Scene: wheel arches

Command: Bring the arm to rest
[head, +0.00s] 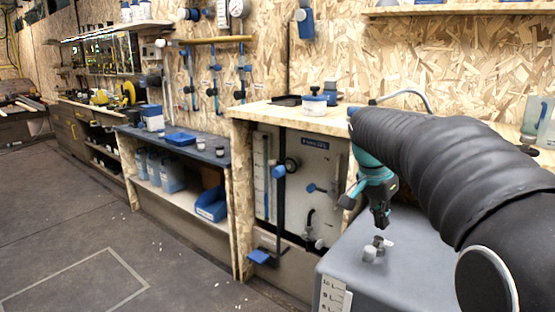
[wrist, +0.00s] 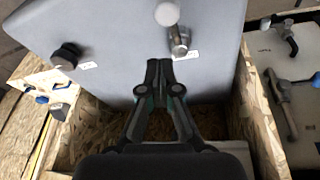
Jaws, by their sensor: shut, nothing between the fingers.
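My gripper (head: 381,217) hangs from my dark sleeved arm at the right of the head view, pointing down above a grey tank (head: 345,250). In the wrist view my gripper (wrist: 163,92) shows with its fingers together, and nothing is between them. The tank (wrist: 110,30) fills the upper part of the wrist view. It carries a metal fitting with a pale round knob (wrist: 167,14) and a black cap (wrist: 66,56). The fingertips look apart from these fittings.
A panel with valves and pipes (head: 300,170) is left of the tank. A wooden partition (wrist: 252,110) borders the tank. The floor (head: 90,240) at the left is clear.

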